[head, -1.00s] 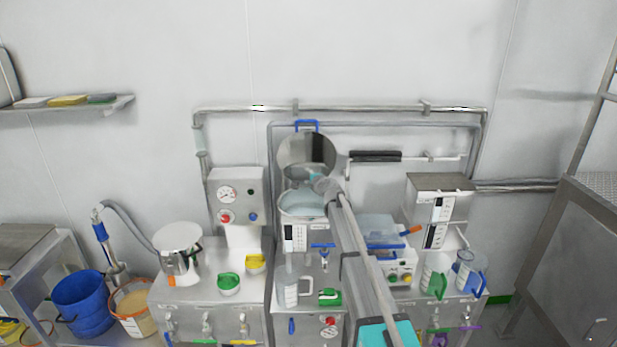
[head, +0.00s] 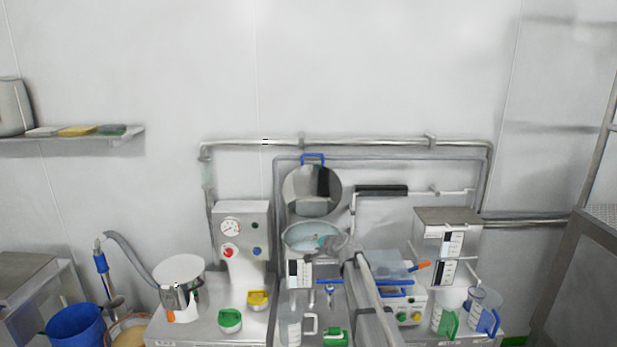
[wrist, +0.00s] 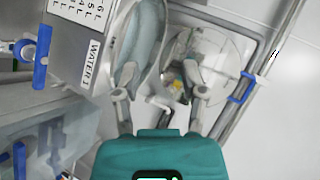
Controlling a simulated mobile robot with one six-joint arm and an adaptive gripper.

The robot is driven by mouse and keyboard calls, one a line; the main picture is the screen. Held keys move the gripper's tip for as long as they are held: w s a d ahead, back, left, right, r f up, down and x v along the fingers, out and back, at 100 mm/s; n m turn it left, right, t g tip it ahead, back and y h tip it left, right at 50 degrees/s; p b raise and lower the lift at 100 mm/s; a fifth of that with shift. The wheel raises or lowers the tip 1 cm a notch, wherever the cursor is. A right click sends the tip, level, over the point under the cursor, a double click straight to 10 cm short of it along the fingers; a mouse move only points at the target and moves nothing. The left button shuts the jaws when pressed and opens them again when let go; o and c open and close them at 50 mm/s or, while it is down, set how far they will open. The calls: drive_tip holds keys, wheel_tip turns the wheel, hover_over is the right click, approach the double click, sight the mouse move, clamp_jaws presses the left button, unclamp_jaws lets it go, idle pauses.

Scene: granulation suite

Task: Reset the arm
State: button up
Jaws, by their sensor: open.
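My arm reaches up from the lower edge of the head view, and my gripper (head: 325,242) is at the open steel bowl (head: 290,238) of the middle machine. The bowl's round lid (head: 312,183) stands raised behind it, with a blue handle on top. In the wrist view my gripper (wrist: 160,72) has its two fingers spread apart with nothing held between them. The bowl's rim shows beside the left finger, and the lid lies beyond the fingers. I cannot tell whether the fingers touch the bowl.
A gauge column (head: 242,225) stands left of the bowl. Pipes run along the wall; the wall above is clear.

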drive_tip(key=s+d+f+n+g+h+b, duration=0.2)
drive_tip(key=s+f, duration=0.4)
drive_tip(key=s, duration=0.7)
drive_tip(key=s+d+f+n+g+h+b, duration=0.2)
drive_tip(key=s+d+f+n+g+b, duration=0.1)
drive_tip(key=s, duration=1.1)
drive_tip(key=s+d+f+n+g+h+b, duration=0.2)
drive_tip(key=s+d+f+n+g, duration=0.2)
drive_tip(key=s+d+f, duration=0.5)
drive_tip(key=s+f+g, duration=0.1)
drive_tip(key=s+g, duration=0.1)
drive_tip(key=s, duration=0.3)
drive_tip(key=shift+s+d+h+b, duration=0.2)
drive_tip(key=shift+h+b, duration=0.1)
drive_tip(key=shift+h, duration=0.1)
